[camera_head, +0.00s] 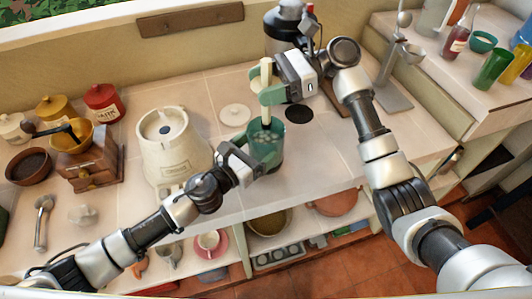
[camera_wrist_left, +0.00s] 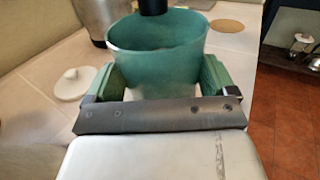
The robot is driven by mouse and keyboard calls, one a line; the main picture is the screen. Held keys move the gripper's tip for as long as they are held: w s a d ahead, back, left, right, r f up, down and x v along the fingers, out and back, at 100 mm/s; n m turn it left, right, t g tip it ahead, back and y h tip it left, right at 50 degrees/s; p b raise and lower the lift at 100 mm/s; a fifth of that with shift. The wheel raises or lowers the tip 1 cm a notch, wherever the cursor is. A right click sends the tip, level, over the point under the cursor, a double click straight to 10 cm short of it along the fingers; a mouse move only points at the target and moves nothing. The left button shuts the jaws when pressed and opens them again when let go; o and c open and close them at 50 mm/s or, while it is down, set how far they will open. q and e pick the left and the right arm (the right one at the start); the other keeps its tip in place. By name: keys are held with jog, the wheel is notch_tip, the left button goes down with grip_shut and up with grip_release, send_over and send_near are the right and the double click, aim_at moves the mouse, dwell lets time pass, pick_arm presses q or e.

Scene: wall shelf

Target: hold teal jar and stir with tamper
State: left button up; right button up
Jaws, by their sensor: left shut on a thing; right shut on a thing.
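The teal jar (camera_head: 276,134) stands upright and open on the tiled counter. My left gripper (camera_head: 264,150) is shut on the jar's sides; in the left wrist view the jar (camera_wrist_left: 158,55) sits between its two green finger pads (camera_wrist_left: 158,78). The pale tamper (camera_head: 266,74) is upright above the jar. My right gripper (camera_head: 269,86) is shut on the tamper. In the left wrist view a dark round end (camera_wrist_left: 153,7) shows over the jar's mouth; I cannot tell what it belongs to. Light pieces show inside the jar in the head view.
A white lid (camera_head: 235,115) lies left of the jar, and a dark disc (camera_head: 298,114) right of it. A metal stand (camera_head: 392,85) is at right. Shelves with dishes are below the counter.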

aim_at(264, 61)
jog(key=shift+r, duration=0.1)
jog(key=shift+r, duration=2.45)
jog(key=shift+s+a+r, duration=0.1)
jog(key=shift+r, duration=0.1)
jog(key=shift+f, duration=0.2)
jog(key=shift+h, duration=0.3)
